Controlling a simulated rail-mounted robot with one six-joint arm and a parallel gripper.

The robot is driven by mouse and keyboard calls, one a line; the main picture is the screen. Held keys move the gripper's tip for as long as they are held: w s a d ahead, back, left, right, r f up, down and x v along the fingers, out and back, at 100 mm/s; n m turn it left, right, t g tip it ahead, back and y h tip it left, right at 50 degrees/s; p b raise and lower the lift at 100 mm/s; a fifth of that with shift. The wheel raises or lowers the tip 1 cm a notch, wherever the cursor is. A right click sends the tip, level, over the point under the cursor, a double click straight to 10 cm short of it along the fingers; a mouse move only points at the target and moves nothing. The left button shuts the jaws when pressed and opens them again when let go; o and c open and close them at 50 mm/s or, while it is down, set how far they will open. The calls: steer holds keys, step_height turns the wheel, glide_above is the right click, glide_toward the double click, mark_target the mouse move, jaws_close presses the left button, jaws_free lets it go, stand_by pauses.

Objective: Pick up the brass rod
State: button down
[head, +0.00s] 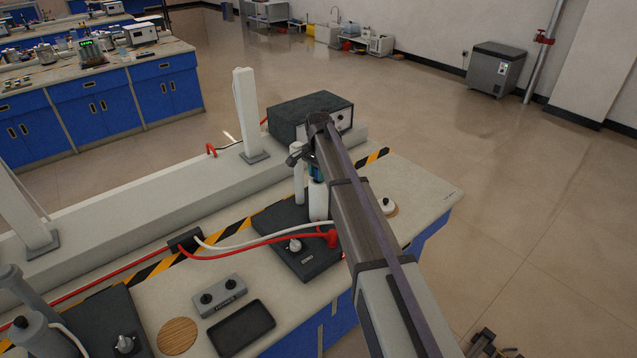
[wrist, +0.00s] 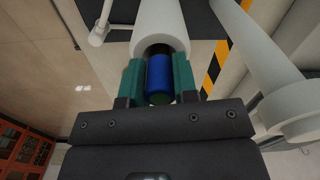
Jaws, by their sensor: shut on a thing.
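My gripper (wrist: 158,64) is shut on a blue cylinder (wrist: 160,82), with one teal finger pad on each side of it. The cylinder has a dark far end at the mouth of a white tube (wrist: 160,22). I cannot tell whether it is still inside the tube. No brass-coloured surface shows, so I cannot tell whether this is the brass rod. In the head view my gripper (head: 316,172) points down over the white tube (head: 318,205) on a black base, and my arm hides much of it.
A second white post stands beside the tube. A dark instrument box (head: 300,112) is behind my gripper. Red and white cables (head: 270,240) cross the bench. A black tray (head: 242,328), a grey two-knob box (head: 219,296) and a round cork mat (head: 177,336) lie at the front.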

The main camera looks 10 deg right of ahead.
steer(key=shift+r, duration=0.1)
step_height(320, 180, up, 18)
steer(key=p, duration=1.8)
steer(key=c, duration=1.4)
jaws_free()
steer(key=shift+c, duration=0.2)
jaws_close()
